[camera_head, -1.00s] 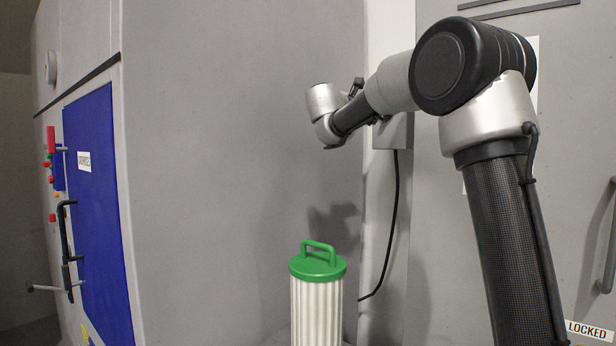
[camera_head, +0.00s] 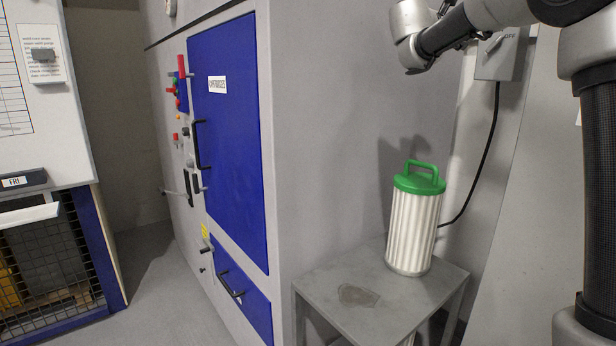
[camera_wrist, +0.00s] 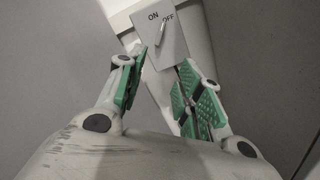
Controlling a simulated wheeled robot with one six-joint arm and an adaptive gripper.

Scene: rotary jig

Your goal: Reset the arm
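My gripper (camera_wrist: 164,68) shows in the wrist view with its two green-padded fingers spread apart and nothing between them. Beyond the fingertips is a grey switch box (camera_wrist: 163,42) marked ON and OFF, with a light lever standing slightly tilted. The same switch box (camera_head: 501,57) shows on the wall in the head view, with OFF readable. My arm is raised and bent at the upper right of the head view, its wrist end left of the box. The fingers cannot be made out clearly in the head view.
A white pleated cartridge (camera_head: 412,232) with a green handled lid stands on a small grey table (camera_head: 330,290). A grey cabinet with a blue door (camera_head: 232,130) and blue drawer (camera_head: 240,292) stands left. A mesh-fronted unit (camera_head: 50,270) is far left. Floor (camera_head: 160,290) between them is clear.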

